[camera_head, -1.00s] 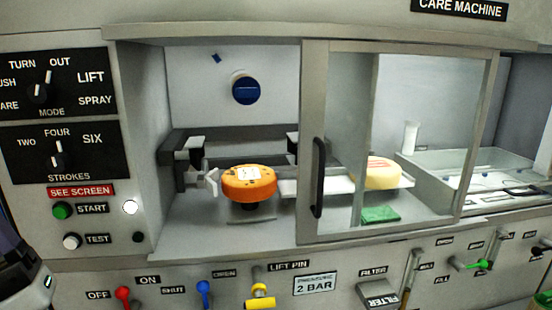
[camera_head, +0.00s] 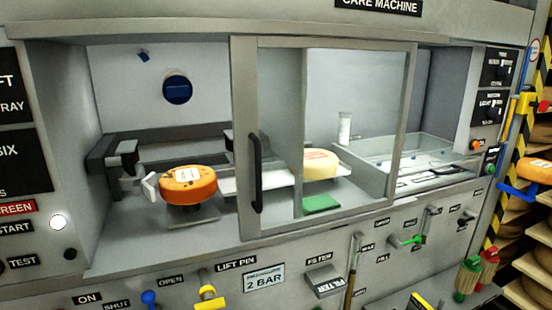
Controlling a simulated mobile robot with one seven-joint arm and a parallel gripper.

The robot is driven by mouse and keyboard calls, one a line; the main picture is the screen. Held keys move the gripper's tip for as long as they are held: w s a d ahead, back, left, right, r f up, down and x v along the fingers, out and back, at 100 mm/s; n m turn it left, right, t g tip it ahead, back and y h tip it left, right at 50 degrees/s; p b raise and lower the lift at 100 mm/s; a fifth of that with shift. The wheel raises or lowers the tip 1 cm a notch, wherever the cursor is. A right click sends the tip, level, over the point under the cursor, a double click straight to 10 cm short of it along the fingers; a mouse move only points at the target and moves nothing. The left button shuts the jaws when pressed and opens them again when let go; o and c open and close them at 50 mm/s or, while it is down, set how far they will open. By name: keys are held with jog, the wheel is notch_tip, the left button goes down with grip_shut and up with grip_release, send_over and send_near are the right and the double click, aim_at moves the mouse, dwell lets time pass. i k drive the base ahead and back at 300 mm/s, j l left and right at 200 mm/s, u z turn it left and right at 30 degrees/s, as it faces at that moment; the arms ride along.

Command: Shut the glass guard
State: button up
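The glass guard (camera_head: 355,115) is a framed sliding pane with a black upright handle (camera_head: 256,173) on its left stile. It covers the middle of the machine's bay. The left part of the bay is uncovered, and so is the right part with the clear tray. An orange cheese wheel (camera_head: 189,186) with a white label sits on a support in the uncovered left part. A pale yellow cheese wheel (camera_head: 320,164) shows behind the guard. My gripper is not in view.
Below the bay are a yellow lift pin (camera_head: 211,298), a blue lever (camera_head: 149,299), a filter drawer (camera_head: 325,280) and a green-handled lever (camera_head: 410,240). A rack with wooden shelves (camera_head: 535,262) stands at the right. A green block (camera_head: 321,204) lies behind the glass.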

aim_at(243, 49)
jog(key=i+l+z, duration=0.15)
jog(key=l+z, duration=0.25)
jog(key=i+l+z, duration=0.15)
jog(key=z, duration=0.3)
jog(key=i+j+z, duration=0.1)
jog(key=z, duration=0.25)
jog(key=i, duration=0.05)
